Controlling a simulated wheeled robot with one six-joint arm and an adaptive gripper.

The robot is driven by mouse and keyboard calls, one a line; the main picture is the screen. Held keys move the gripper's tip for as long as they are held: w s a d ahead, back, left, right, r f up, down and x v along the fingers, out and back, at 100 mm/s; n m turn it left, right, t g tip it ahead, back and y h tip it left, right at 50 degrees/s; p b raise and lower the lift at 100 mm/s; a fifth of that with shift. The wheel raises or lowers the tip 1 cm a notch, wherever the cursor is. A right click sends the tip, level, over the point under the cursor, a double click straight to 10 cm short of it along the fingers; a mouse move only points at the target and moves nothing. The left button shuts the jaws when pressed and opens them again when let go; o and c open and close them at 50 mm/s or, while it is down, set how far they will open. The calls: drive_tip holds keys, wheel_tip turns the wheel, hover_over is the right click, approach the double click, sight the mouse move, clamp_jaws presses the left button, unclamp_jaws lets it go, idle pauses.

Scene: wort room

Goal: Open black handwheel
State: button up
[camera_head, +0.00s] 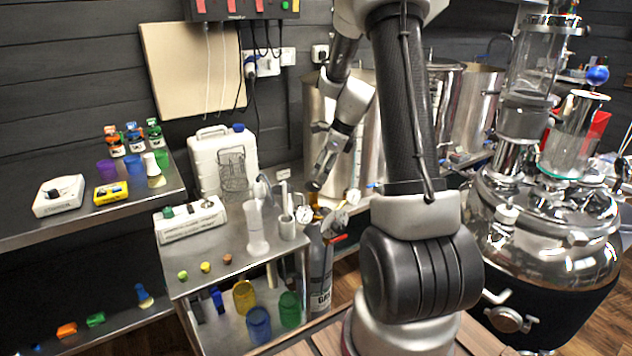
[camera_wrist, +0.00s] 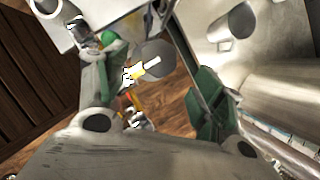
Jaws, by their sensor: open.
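My gripper (camera_head: 319,180) points down above the gas cylinder (camera_head: 320,275), beside the small steel table. In the wrist view my gripper (camera_wrist: 148,62) has its two green-padded fingers wide apart with nothing held between them. The grey cylinder (camera_wrist: 157,62) shows below and between the fingers, with yellow and white fittings near it. In the head view round gauges (camera_head: 352,197) and a red lever (camera_head: 338,238) sit at the cylinder's top. I cannot clearly pick out a black handwheel in either view; it may be among these fittings, which are small and partly hidden.
The steel table (camera_head: 205,262) stands close left of the cylinder, with a white cylinder-shaped vessel (camera_head: 256,228) and a white device (camera_head: 190,220) on it. A white jerrycan (camera_head: 222,160) and a large steel pot (camera_head: 318,112) stand behind. A steel kettle (camera_head: 545,235) is at right.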

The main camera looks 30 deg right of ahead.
sight(314, 183)
drive_tip(key=x, duration=0.5)
drive_tip(key=shift+s, duration=0.1)
drive_tip(key=c, duration=1)
